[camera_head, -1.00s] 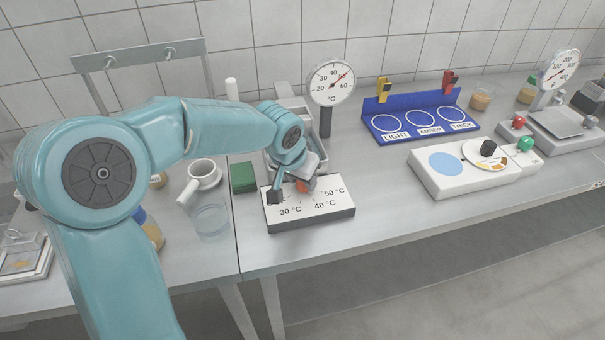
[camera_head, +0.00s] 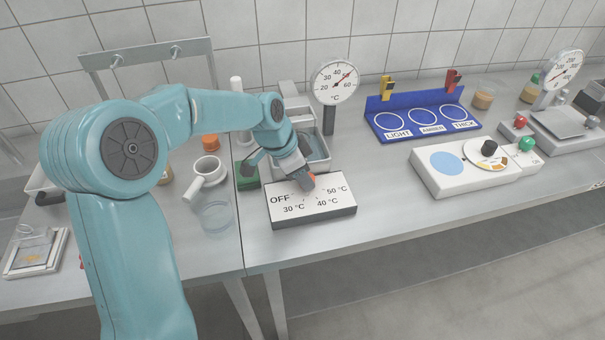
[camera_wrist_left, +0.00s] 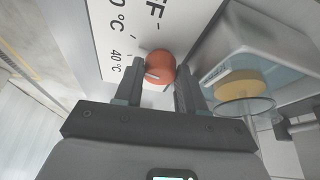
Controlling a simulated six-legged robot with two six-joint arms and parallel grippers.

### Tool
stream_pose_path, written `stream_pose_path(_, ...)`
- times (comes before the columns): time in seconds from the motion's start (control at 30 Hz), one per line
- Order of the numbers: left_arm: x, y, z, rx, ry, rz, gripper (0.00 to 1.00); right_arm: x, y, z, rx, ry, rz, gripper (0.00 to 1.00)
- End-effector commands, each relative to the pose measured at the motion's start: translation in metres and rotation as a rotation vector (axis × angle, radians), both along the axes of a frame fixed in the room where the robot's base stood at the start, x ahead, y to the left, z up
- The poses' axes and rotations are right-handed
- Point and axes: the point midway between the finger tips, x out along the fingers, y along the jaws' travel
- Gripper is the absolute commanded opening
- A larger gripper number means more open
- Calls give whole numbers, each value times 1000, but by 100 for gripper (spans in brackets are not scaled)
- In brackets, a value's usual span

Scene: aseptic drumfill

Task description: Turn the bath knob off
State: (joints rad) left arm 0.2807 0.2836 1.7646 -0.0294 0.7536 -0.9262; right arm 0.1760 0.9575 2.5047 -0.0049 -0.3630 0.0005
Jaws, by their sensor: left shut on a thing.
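The bath knob (camera_head: 312,180) is orange-red and sits at the back of a white control box (camera_head: 330,210) marked OFF, 30 °C, 40 °C and 50 °C. In the left wrist view the round knob (camera_wrist_left: 160,65) has a short pale pointer line; I cannot tell which mark it points to. My left gripper (camera_head: 305,184) reaches down over the box from the left and partly hides the knob. In the left wrist view the left gripper (camera_wrist_left: 159,72) has one finger on each side of the knob and is shut on it. My right gripper is not in view.
The water bath (camera_head: 316,152) stands behind the box, with a dial thermometer (camera_head: 334,82) beside it. The bench right of the box is clear up to a white unit (camera_head: 450,180).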

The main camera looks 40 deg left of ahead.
Motion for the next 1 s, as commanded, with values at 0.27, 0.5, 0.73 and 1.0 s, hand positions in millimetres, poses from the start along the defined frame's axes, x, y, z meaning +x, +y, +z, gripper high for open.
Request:
stream_pose_path(0.27, 1, 0, 0, 0, -1, -28, 9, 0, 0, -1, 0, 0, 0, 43)
stream_pose_path(0.5, 1, 0, 0, 0, -1, -28, 9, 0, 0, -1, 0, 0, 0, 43)
stream_pose_path(0.73, 1, 0, 0, 1, 0, -28, 65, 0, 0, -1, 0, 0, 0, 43)
stream_pose_path(1.0, 0, 1, 0, 2, -1, -26, 65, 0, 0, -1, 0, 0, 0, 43)
